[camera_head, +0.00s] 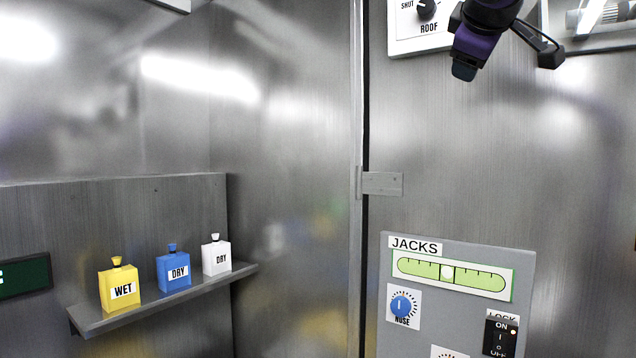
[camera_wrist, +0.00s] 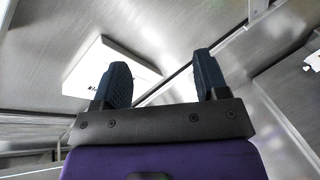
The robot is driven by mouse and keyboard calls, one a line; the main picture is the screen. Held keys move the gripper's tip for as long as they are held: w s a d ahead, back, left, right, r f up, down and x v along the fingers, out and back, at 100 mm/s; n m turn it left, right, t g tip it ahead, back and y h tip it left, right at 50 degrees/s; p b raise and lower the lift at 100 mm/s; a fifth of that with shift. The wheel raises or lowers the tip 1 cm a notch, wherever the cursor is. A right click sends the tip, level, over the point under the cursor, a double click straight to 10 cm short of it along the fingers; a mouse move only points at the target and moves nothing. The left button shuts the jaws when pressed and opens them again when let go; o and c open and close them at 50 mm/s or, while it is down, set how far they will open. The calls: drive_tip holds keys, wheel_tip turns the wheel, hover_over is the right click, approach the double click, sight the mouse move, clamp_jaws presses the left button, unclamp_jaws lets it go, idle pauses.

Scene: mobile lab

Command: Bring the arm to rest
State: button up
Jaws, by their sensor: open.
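My gripper (camera_head: 506,62) hangs at the top right of the head view, in front of the metal wall and beside the ROOF knob panel. In the wrist view its two dark fingers (camera_wrist: 162,84) stand apart with nothing between them. The purple wrist body shows below the fingers in the wrist view. Most of my arm is outside the head view.
A ROOF panel (camera_head: 404,42) is just left of my gripper. A JACKS panel (camera_head: 455,318) with a green level, NOSE knob and LOCK switch is below. A shelf (camera_head: 170,306) at left holds one yellow, one blue and one white bottle. The middle wall is clear.

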drive_tip(key=s+d+f+m+g+y, duration=0.1)
drive_tip(key=s+f+m+g, duration=0.2)
drive_tip(key=s+f, duration=0.4)
drive_tip(key=s+d+f+m+g+y, duration=0.1)
drive_tip(key=s+f, duration=0.7)
drive_tip(key=f, duration=1)
drive_tip(key=s+d+f+m+g+y, duration=0.2)
drive_tip(key=s+f+m+g, duration=0.2)
drive_tip(key=s+f, duration=0.3)
wheel_tip(320, 180, down, 6)
drive_tip(key=shift+s+r+m+g+y, duration=0.3)
drive_tip(key=shift+s+g, duration=0.1)
drive_tip(key=shift+g, duration=0.2)
drive_tip(key=shift+d, duration=0.1)
